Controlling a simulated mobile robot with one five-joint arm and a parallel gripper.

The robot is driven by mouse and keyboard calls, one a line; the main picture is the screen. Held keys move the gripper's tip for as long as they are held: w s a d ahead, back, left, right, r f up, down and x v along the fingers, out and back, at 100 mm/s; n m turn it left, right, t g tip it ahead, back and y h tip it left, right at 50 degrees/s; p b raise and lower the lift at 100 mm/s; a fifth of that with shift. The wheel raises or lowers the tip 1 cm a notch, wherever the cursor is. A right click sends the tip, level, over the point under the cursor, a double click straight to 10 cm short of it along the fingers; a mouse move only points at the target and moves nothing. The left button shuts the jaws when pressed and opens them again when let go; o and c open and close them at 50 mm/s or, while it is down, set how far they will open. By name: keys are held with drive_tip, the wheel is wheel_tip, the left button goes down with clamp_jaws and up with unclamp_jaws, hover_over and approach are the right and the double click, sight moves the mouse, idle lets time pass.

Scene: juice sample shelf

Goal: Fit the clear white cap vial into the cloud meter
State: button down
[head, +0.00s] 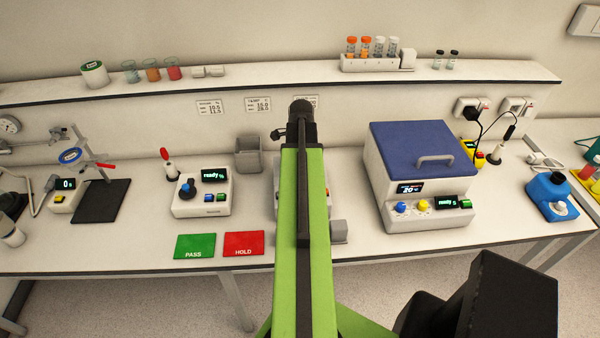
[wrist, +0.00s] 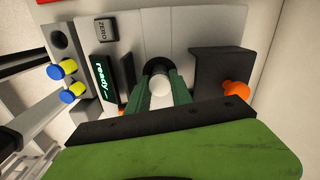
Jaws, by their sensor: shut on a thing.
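My gripper (wrist: 161,94) is shut on the white cap vial (wrist: 160,87) in the wrist view, with a green finger on each side of the white cap. The vial's glass body is hidden below the cap. The cap is lined up over or in the dark round well of the grey cloud meter (wrist: 205,28); I cannot tell how deep the vial sits. The meter's display (wrist: 104,78) reads "ready", next to a ZERO button (wrist: 107,30). In the head view my arm covers most of the meter (head: 338,231) and hides the gripper and vial.
A dark bracket with an orange cap (wrist: 236,91) stands right of the well. Blue-and-yellow plugs or knobs (wrist: 68,68) show at left. A blue-lidded bath (head: 418,170) stands right of my arm, and a grey bin (head: 248,155) left. A rack (head: 375,64) holds several vials on the shelf.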

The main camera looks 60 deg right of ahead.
drive_tip(key=shift+f+b, duration=0.55)
drive_tip(key=shift+f, duration=0.1)
drive_tip(key=c, duration=1.1)
unclamp_jaws()
drive_tip(key=shift+o, duration=0.2)
drive_tip(key=shift+r, duration=0.1)
wheel_tip(320, 180, up, 17)
drive_tip(key=p, duration=1.7)
drive_tip(key=shift+r, duration=0.2)
drive_tip(key=shift+d, duration=0.1)
